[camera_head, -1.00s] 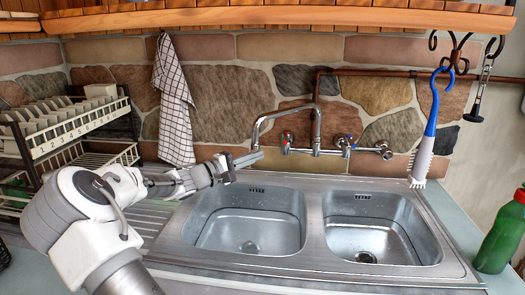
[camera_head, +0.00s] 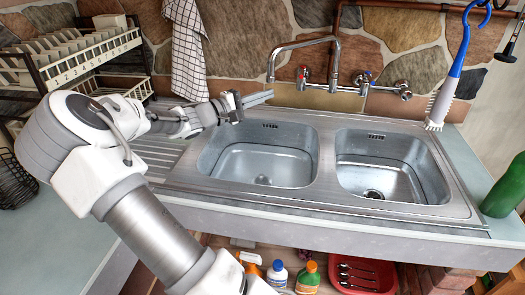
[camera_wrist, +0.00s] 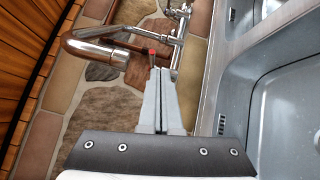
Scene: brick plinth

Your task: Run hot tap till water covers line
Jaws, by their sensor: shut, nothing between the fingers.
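My gripper (camera_head: 270,96) is shut and empty, its fingers pointing right just above the back rim of the left basin (camera_head: 257,162). The red-marked hot tap (camera_head: 302,77) is on the wall just beyond and right of the fingertips, with a small gap. In the wrist view, the red mark (camera_wrist: 152,52) shows just past the shut fingertips (camera_wrist: 158,73); contact cannot be told there. The chrome spout (camera_head: 303,43) arches over the left basin's back edge. The blue-marked tap (camera_head: 362,78) is further right. I see no stream from the spout and cannot make out a line.
A right basin (camera_head: 440,190) adjoins the left one. A dish rack (camera_head: 95,48) and checked towel (camera_head: 187,50) are at left. A blue-handled brush (camera_head: 455,70) hangs at right above a green bottle (camera_head: 505,187). Bottles and a red tray (camera_head: 335,270) sit below the sink.

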